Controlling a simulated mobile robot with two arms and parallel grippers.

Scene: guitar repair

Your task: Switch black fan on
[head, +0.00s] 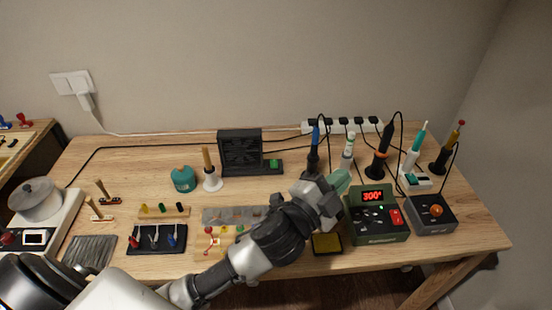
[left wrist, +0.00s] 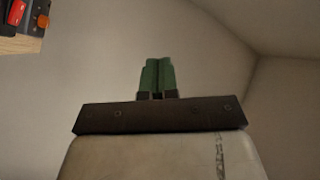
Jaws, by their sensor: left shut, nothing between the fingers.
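The black fan (head: 241,150) stands upright at the back middle of the workbench. Its base extends to the right and carries a green switch (head: 273,163); I cannot tell its on or off state. My left gripper (head: 341,182) has green fingers. It is to the right of the fan and its switch, apart from them, close to the green soldering station. In the left wrist view its fingers (left wrist: 158,76) are together and empty, against a plain wall. My right gripper is not in view.
The green station (head: 377,226) shows a red 300 display. Soldering irons in stands, such as the blue one (head: 314,150), are behind my gripper. A white power strip (head: 343,127) lies behind.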

